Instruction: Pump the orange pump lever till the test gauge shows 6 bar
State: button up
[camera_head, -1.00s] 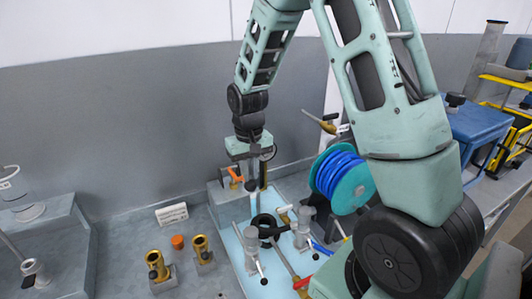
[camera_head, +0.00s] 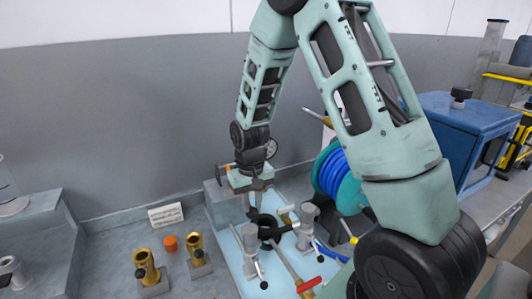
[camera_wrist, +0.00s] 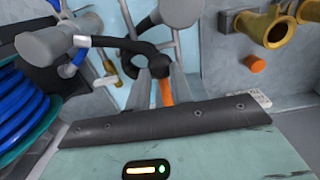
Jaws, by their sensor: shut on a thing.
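The orange pump lever shows in the wrist view (camera_wrist: 166,92) as an orange bar between the two grey fingers. In the head view my gripper (camera_head: 256,205) points down over the pale blue board, with its fingers low beside the black ring-shaped part; it also shows in the wrist view (camera_wrist: 160,88). It is shut on the lever. A small round gauge (camera_head: 271,149) is partly hidden behind my wrist in the head view. Its needle and numbers are too small to read.
Grey valve posts (camera_head: 308,222) and a red-handled valve (camera_head: 308,285) stand on the board (camera_head: 233,268). A teal reel with blue hose (camera_head: 338,175) is to the right. Brass fittings (camera_head: 146,265), an orange plug (camera_head: 170,243) and a white label (camera_head: 166,215) are to the left.

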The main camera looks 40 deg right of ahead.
notch_tip(320, 180, up, 13)
jog(key=p, duration=1)
jog(key=shift+w, duration=0.2)
